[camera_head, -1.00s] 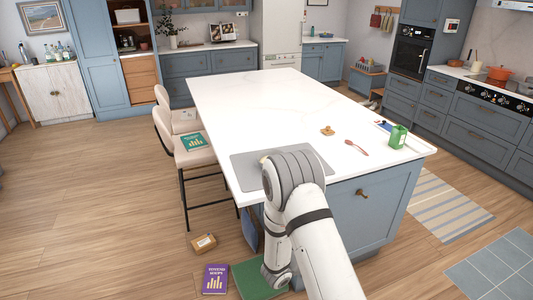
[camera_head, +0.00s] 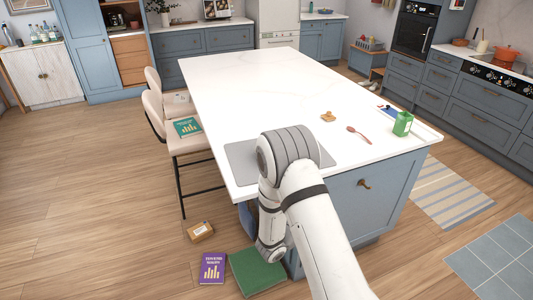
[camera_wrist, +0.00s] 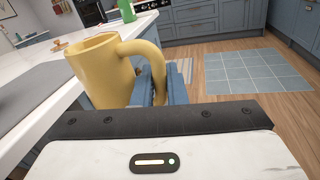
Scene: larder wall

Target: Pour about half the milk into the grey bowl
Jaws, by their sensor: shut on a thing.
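In the wrist view, a yellow mug-shaped jug (camera_wrist: 103,72) is close in front of me, its handle towards my gripper (camera_wrist: 161,86). The blue fingers are shut on the handle. The jug looks roughly upright, beside the island's edge; its inside is hidden, so I cannot see any milk. In the head view, my arm hides the gripper and jug. I see no grey bowl in either view.
A grey mat (camera_head: 238,166) lies on the white island top (camera_head: 265,85). A green carton (camera_head: 403,124), a reddish spoon (camera_head: 359,134) and a small brown item (camera_head: 328,116) are at its right. A green box (camera_head: 257,271), purple book (camera_head: 212,267) and small carton (camera_head: 200,231) lie on the floor.

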